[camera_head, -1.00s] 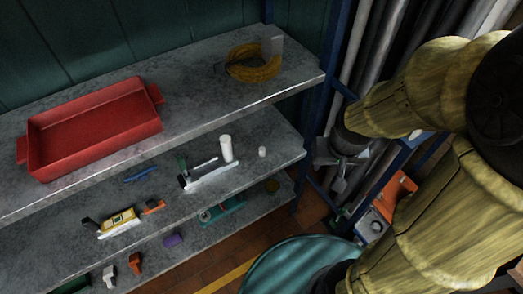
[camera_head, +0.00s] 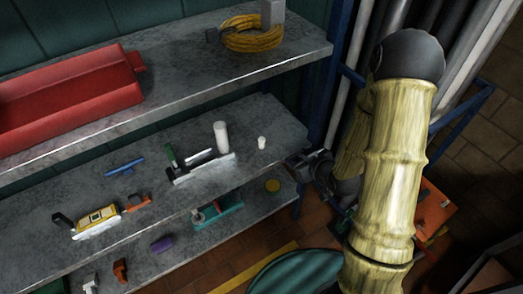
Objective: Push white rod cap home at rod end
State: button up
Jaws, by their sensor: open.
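A small white cap-like piece (camera_head: 262,143) stands on the middle shelf, near its right end. To its left is a white fixture (camera_head: 205,168) with a dark block and green part at its left end and a short pale rod (camera_head: 199,156). A taller white cylinder (camera_head: 221,137) stands upright at the fixture's right end. I cannot tell from this view which white piece is the rod cap. My gripper (camera_head: 294,161) is open, dark and small in view, at the right end of the middle shelf. It is right of the small white piece and apart from it.
A red tray (camera_head: 70,98) and a coil of yellow cable (camera_head: 252,36) lie on the top shelf. A blue tool (camera_head: 125,167) and a yellow device (camera_head: 96,221) lie left on the middle shelf. A blue upright post (camera_head: 335,70) stands by the shelves' right end.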

notch_tip(320, 180, down, 7)
jog(key=s+a+m+t+y+b, duration=0.1)
jog(key=s+a+t+y+b, duration=0.1)
jog(key=t+y+b, duration=0.2)
jog(key=shift+a+t+y+b, duration=0.35)
jog(key=shift+t+b, duration=0.25)
jog(key=shift+b, duration=0.55)
jog(key=shift+r, duration=0.1)
jog(key=b, duration=0.5)
send_near(262, 142)
jog(key=x, duration=0.5)
jog(key=shift+w+a, duration=0.35)
jog(key=shift+w, duration=0.15)
